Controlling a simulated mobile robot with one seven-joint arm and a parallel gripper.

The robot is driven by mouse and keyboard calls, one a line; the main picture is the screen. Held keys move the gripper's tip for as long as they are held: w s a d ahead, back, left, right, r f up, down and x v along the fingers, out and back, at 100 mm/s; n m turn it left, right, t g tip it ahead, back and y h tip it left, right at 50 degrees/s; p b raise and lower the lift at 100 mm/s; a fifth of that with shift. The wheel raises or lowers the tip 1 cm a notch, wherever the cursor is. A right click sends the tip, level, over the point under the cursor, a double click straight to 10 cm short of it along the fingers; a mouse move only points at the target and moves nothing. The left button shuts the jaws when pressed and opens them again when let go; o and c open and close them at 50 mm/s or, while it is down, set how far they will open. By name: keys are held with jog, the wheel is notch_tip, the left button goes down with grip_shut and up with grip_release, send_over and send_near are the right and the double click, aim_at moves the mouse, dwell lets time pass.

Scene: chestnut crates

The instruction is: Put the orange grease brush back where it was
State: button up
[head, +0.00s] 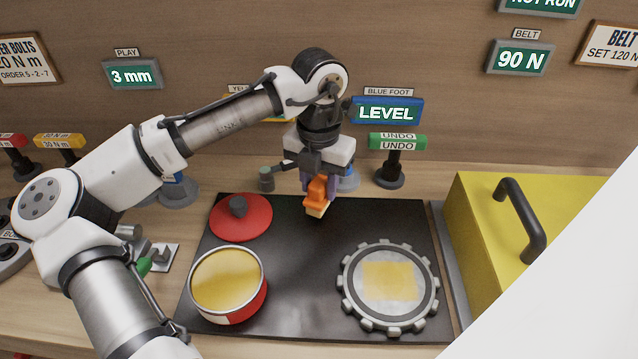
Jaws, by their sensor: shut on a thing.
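The orange grease brush (318,193) is in my gripper (318,181), which is shut on its orange body. The brush hangs with its pale bristles downward, above the back middle of the black mat (310,290). I cannot tell the exact height of the bristles over the mat. A red-and-white pot (248,311) of yellow grease stands open at the mat's left front. Its red lid (226,222) with a dark knob lies behind it. A grey gear-edged part (431,305) with a yellow patch on its face lies at the mat's right. No marked brush place is clear.
A yellow box (490,240) with a dark handle stands at the right. A green UNDO stand (397,142) and a blue LEVEL sign (388,111) are at the back. A small grey-green cylinder (266,179) stands behind the mat. The mat's middle is clear.

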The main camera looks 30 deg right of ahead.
aim_at(319, 180)
jog(key=shift+f, duration=0.35)
jog(key=shift+f, duration=0.1)
jog(key=o, duration=1)
jog(key=shift+f, duration=0.1)
jog(key=shift+c, duration=0.2)
notch_tip(319, 180, up, 12)
jog(key=shift+r+b, duration=0.25)
jog(key=shift+b, duration=0.05)
